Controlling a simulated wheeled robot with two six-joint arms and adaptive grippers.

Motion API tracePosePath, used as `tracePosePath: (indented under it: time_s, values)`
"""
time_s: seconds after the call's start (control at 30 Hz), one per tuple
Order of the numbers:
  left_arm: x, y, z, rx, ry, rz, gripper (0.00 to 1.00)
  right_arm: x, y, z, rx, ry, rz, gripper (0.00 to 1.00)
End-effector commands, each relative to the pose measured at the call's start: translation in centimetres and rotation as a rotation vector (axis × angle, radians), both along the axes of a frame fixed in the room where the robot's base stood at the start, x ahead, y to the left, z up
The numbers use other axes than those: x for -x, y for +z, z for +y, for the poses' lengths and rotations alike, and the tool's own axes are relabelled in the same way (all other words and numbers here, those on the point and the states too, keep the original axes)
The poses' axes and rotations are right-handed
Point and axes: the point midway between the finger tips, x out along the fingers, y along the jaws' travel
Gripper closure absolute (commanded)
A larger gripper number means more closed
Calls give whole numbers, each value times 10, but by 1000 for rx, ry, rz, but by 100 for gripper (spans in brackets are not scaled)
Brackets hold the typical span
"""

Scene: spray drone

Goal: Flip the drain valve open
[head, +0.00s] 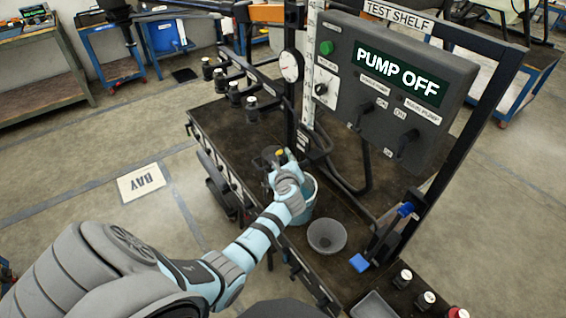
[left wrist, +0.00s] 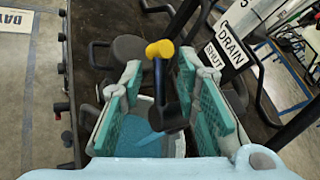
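The drain valve shows in the left wrist view as a dark lever (left wrist: 159,82) with a yellow end (left wrist: 160,48), above a black body (left wrist: 168,117). A label (left wrist: 230,45) beside it reads DRAIN and SHUT. My left gripper (left wrist: 163,95) is open, with its teal finger pads on both sides of the lever and visible gaps. In the head view my left gripper (head: 285,168) is above a light blue bucket (head: 307,207) and partly hides the valve. Blue liquid (left wrist: 140,138) shows below the fingers. My right gripper is in neither view.
A grey panel (head: 345,105) reading PUMP OFF stands behind and right, with a gauge (head: 289,66) at its left. A grey bowl (head: 327,236) sits right of the bucket. A black clamp-like item with blue ends (head: 384,238) stands farther right. Several capped fittings line the bench's far left.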

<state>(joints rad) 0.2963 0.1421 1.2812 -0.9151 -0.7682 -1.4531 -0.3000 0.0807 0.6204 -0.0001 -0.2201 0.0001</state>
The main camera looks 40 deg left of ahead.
Motion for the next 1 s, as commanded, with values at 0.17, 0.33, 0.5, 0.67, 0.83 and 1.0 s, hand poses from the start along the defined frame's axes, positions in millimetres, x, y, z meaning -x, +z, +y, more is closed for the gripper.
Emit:
tracePosePath:
  time_s: [0.17, 0.33, 0.5, 0.67, 0.83, 1.0]
  values:
    - [-8, -4, 8, 1, 1, 0, 71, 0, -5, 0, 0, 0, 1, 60]
    - [-8, -4, 8, 1, 1, 0, 71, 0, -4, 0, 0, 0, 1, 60]
    - [-8, -4, 8, 2, 1, 0, 89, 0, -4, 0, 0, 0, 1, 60]
    - [-8, -4, 8, 1, 1, 0, 100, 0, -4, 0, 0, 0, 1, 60]
    - [-7, -4, 10, 1, 5, 2, 100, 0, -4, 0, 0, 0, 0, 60]
    - [-6, -3, 11, 18, 6, 7, 100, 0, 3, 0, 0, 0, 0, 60]
